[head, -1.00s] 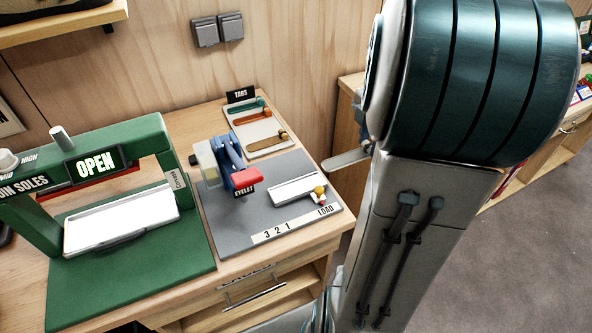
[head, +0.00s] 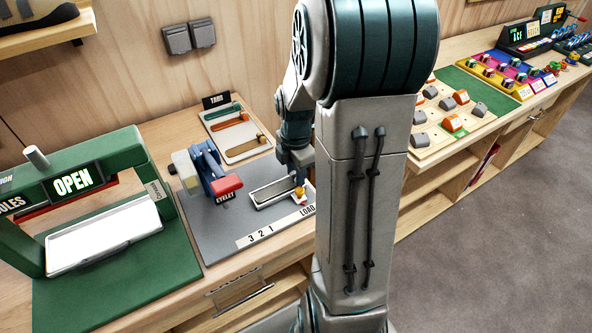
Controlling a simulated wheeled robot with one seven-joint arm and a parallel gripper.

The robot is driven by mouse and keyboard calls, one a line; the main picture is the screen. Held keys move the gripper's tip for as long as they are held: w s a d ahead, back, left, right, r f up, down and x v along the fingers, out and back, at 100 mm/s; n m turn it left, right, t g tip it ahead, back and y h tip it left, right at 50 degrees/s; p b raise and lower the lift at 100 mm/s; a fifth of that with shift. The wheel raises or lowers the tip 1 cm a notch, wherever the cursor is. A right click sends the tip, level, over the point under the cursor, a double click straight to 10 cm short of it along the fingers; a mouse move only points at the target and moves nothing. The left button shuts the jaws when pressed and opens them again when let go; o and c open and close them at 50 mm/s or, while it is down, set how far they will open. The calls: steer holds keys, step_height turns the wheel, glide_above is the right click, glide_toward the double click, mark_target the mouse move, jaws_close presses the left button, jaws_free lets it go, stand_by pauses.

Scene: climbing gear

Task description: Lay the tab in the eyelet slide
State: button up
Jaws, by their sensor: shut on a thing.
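The pale grey tab (head: 274,190) is a long flat strip and lies lengthwise over or in the white eyelet slide (head: 255,203). I cannot tell whether it rests fully on the slide's floor. My gripper (head: 297,181) is at the slide's right end, pointing down, shut on the tab's right end; its fingertips are small and partly hidden. A yellow-orange knob (head: 299,191) stands at the slide's right end, very close to my fingers. The blue eyelet press (head: 211,168) with its red handle (head: 226,187) stands just left of the slide.
The tabs board (head: 237,135) with green, orange and brown tabs lies behind. The grey mat (head: 215,235) is marked 3, 2, 1 and LOAD. The green sole press (head: 110,150), its sign reading OPEN, stands at left. My arm hides the bench's right part.

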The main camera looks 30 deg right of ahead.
steer(key=shift+f, duration=0.2)
steer(key=o, duration=0.7)
steer(key=shift+c, duration=0.2)
steer(key=shift+r, duration=0.15)
step_height(320, 180, up, 11)
steer(key=s+a+r+m+t, duration=0.1)
steer(key=s+a+m+t, duration=0.2)
steer(key=s+a+m, duration=0.9)
steer(key=shift+s+r+m, duration=0.15)
steer(key=shift+s+m, duration=0.2)
steer(key=shift+m, duration=2.85)
